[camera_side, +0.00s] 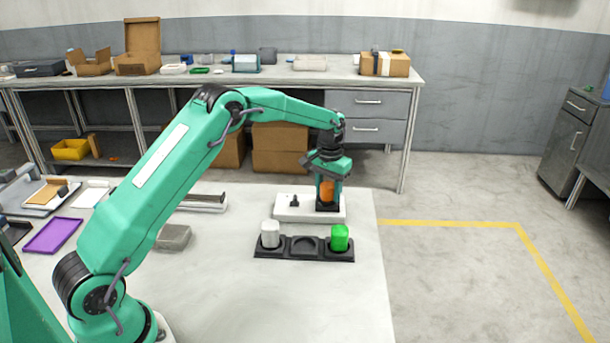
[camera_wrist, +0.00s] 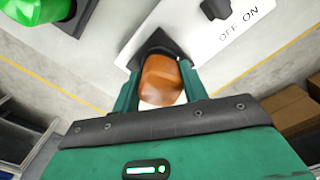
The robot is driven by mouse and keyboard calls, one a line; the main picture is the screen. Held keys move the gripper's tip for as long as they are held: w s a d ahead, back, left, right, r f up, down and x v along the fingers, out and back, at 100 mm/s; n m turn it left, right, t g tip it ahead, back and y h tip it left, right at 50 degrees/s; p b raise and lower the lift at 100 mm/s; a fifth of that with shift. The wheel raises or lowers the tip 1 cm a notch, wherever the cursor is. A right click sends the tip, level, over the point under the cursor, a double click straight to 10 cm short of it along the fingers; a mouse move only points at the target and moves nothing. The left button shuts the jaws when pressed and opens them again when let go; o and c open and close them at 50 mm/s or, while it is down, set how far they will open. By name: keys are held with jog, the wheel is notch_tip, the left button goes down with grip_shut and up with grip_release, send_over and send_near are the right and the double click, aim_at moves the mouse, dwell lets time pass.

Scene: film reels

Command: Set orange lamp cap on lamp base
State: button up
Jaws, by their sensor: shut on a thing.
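The orange lamp cap (camera_side: 326,190) is between the fingers of my gripper (camera_side: 328,192), which is shut on it. In the wrist view the cap (camera_wrist: 161,78) sits between the green fingers of my gripper (camera_wrist: 158,90). The cap is at the dark socket (camera_side: 327,207) on the right of the white lamp base (camera_side: 292,214). In the wrist view the dark socket (camera_wrist: 155,46) lies right behind the cap. I cannot tell whether the cap is fully seated. The base also carries a black switch (camera_side: 294,200), with OFF ON lettering in the wrist view.
A dark holder (camera_side: 305,256) in front of the base has a white cap (camera_side: 270,234) at left, an empty middle recess and a green cap (camera_side: 340,237) at right. A grey block (camera_side: 173,238) and a purple tray (camera_side: 53,236) lie left. The table's front right is clear.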

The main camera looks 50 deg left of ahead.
aim_at(328, 185)
jog(key=shift+f, duration=0.6)
dwell(0.6)
jog(key=o, duration=0.7)
jog(key=shift+r, duration=0.15)
jog(key=shift+r, duration=5.35)
jog(key=shift+s+r, duration=0.1)
jog(key=shift+r, duration=0.05)
